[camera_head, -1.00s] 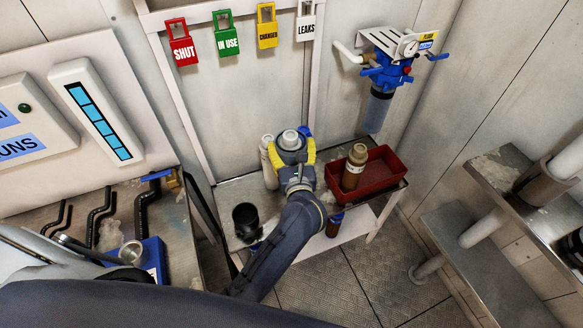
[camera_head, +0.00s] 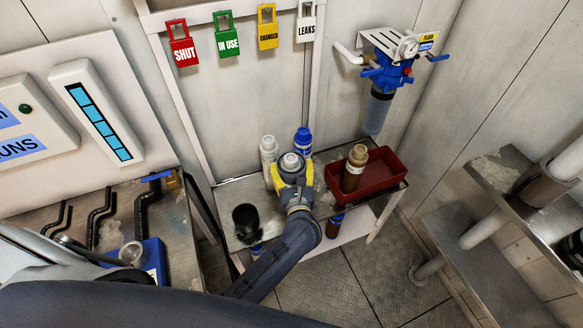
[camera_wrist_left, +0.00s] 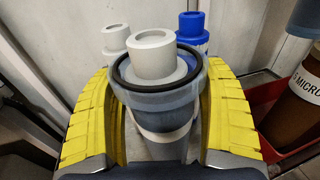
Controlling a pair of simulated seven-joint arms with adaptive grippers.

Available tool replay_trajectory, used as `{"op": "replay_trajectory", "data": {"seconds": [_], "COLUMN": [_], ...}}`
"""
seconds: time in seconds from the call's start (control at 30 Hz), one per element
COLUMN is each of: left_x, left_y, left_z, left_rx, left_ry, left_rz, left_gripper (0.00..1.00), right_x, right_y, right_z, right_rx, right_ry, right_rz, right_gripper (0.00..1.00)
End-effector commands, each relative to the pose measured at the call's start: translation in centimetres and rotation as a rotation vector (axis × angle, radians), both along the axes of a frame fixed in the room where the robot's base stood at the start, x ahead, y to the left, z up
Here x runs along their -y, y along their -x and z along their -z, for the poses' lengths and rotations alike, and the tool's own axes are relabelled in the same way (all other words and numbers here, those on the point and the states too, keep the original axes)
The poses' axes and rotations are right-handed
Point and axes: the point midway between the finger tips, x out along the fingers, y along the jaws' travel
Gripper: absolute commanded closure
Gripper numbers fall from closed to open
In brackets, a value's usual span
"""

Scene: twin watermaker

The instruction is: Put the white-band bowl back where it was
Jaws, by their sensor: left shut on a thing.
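My left gripper (camera_head: 292,178) is shut on a grey-blue translucent bowl (camera_wrist_left: 165,103) with a dark ring at its rim and a pale band lower down. Its yellow fingers lie on either side of the bowl in the left wrist view (camera_wrist_left: 165,120). A white cartridge (camera_wrist_left: 152,55) stands up out of the bowl, and its top also shows in the head view (camera_head: 291,160). The bowl is upright over the small bench; whether its base touches the bench is hidden. My right gripper is not in view.
A white bottle (camera_head: 268,149) and a blue-capped bottle (camera_head: 303,141) stand behind the bowl. A red tray (camera_head: 385,172) with a brown cartridge (camera_head: 354,170) is at right, a black cup (camera_head: 245,218) at left. A blue filter head (camera_head: 388,76) with a hanging bowl (camera_head: 376,112) is on the wall.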

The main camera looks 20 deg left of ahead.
Motion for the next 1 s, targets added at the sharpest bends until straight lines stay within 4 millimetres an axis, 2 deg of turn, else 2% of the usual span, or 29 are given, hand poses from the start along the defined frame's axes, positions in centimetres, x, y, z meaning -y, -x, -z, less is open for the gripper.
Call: {"op": "replay_trajectory", "data": {"seconds": [0.43, 0.47, 0.5, 0.63, 0.93, 1.0], "left_x": [0.02, 0.00, 0.01, 0.01, 0.01, 0.26], "left_y": [-0.06, -0.02, -0.01, -0.01, -0.01, 0.51], "left_z": [0.18, 0.32, 0.31, 0.31, -0.02, 0.02], "left_rx": [0.004, 0.001, 0.000, 0.000, 0.001, -0.001], "left_ry": [-0.002, 0.000, 0.000, 0.000, 0.001, 0.001], "left_rz": [0.000, 0.000, 0.000, 0.000, 0.000, 0.000], "left_gripper": [0.70, 0.18, 0.14, 0.00, 0.00, 0.00], "right_x": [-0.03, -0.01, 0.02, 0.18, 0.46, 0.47], "right_y": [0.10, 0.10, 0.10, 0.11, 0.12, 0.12], "right_z": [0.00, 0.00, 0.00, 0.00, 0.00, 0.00], "right_rx": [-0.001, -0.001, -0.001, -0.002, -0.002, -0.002], "right_ry": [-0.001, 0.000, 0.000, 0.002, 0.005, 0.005], "right_rz": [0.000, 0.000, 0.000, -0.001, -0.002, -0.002], "right_gripper": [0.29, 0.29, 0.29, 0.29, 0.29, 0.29]}}
